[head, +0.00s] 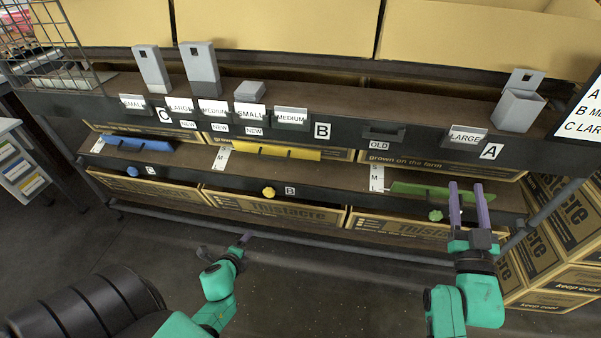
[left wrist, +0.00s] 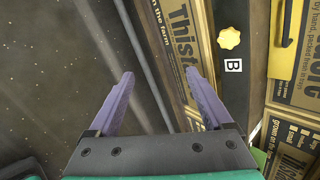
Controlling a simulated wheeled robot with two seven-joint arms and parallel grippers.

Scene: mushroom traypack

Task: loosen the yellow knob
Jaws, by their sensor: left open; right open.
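The yellow knob (head: 269,192) is on the front of the lower shelf, left of the label B, below the yellow bar (head: 276,151). In the left wrist view the knob (left wrist: 229,39) is at the upper right, beyond my fingers and apart from them. My left gripper (head: 245,239) is low in front of the shelf, below the knob; its purple fingers (left wrist: 155,95) are open and empty in the left wrist view. My right gripper (head: 469,205) is open and empty in front of the green bar (head: 430,191), near the green knob (head: 435,215).
A blue knob (head: 132,171) and blue bar (head: 138,143) are at the left of the shelf. Cardboard boxes (head: 270,212) stand under it. A metal rail (head: 290,240) runs along the lower front. Grey holders (head: 198,68) sit on the upper shelf. Floor in front is clear.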

